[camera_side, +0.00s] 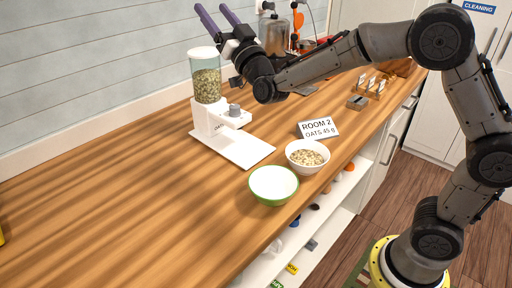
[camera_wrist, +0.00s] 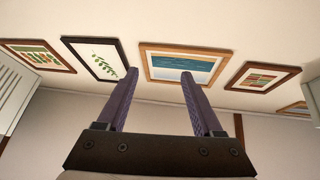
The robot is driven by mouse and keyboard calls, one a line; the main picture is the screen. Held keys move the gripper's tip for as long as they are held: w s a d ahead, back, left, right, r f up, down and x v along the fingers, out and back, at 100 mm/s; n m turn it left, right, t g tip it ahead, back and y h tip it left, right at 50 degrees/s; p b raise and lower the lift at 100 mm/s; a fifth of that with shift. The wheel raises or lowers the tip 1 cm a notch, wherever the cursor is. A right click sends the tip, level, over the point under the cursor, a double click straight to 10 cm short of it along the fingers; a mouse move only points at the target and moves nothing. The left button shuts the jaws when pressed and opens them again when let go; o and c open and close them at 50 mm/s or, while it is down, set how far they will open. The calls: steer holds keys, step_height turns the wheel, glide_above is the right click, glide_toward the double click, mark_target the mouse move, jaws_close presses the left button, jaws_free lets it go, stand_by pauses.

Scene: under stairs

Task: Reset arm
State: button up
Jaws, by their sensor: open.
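My gripper (camera_side: 216,15) is raised above the counter at the top of the side view, with its two purple fingers apart and pointing up and to the left. In the wrist view the fingers (camera_wrist: 159,75) are spread with nothing between them. The wrist camera faces a wall with several framed pictures. My gripper is close above and behind the clear-topped dispenser (camera_side: 207,86) in the side view; I cannot tell the exact gap. My arm reaches in from the right over the counter's far part.
On the wooden counter (camera_side: 110,185) stand a green-rimmed empty-looking bowl (camera_side: 273,186), a white bowl with oats (camera_side: 307,157) and a card reading "ROOM 2 OATS 45 g" (camera_side: 318,128). Jars and a wooden rack (camera_side: 371,88) are farther back.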

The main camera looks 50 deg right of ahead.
steer(key=s+d+r+n+g+y, duration=0.1)
steer(key=s+d+r+g+y, duration=0.15)
steer(key=s+r, duration=0.7)
steer(key=s+f+n+g, duration=0.1)
steer(key=s+f+g, duration=0.7)
steer(key=s+f, duration=0.6)
steer(key=s+f+n+g+y, duration=0.1)
steer(key=s+f+g, duration=0.7)
steer(key=s+f, duration=0.7)
step_height(320, 180, down, 2)
steer(key=shift+f, duration=0.15)
